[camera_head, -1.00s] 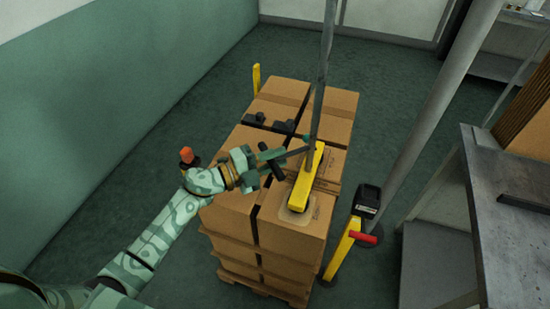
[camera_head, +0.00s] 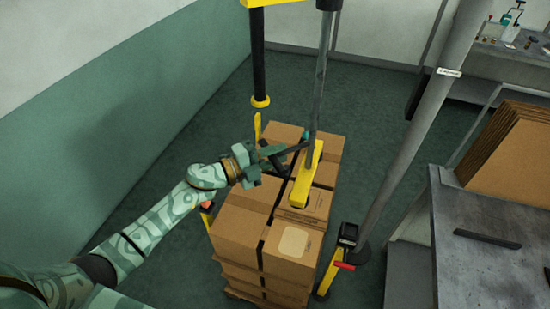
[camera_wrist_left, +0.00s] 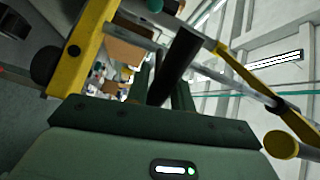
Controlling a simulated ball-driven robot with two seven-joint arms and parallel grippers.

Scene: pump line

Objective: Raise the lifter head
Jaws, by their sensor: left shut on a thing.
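The lifter head is a yellow bar (camera_head: 306,178) hanging at the lower end of a grey vertical tube (camera_head: 319,95). It is above the stacked cardboard boxes (camera_head: 240,225), and its near end is clear of the pale square patch (camera_head: 292,241) on the front right box. My left gripper (camera_head: 262,160) is at the left of the head, shut on its dark handle (camera_head: 274,153). In the left wrist view the black handle (camera_wrist_left: 176,65) lies across the jaws, with a yellow part (camera_wrist_left: 78,50) at the left. My right gripper is not in view.
A grey post (camera_head: 415,135) rises to the right of the stack. A yellow stand (camera_head: 328,272) with a black box and red handle is beside the front right corner. A metal table (camera_head: 490,245) is at the right. A yellow-ended black column (camera_head: 259,60) hangs behind the stack.

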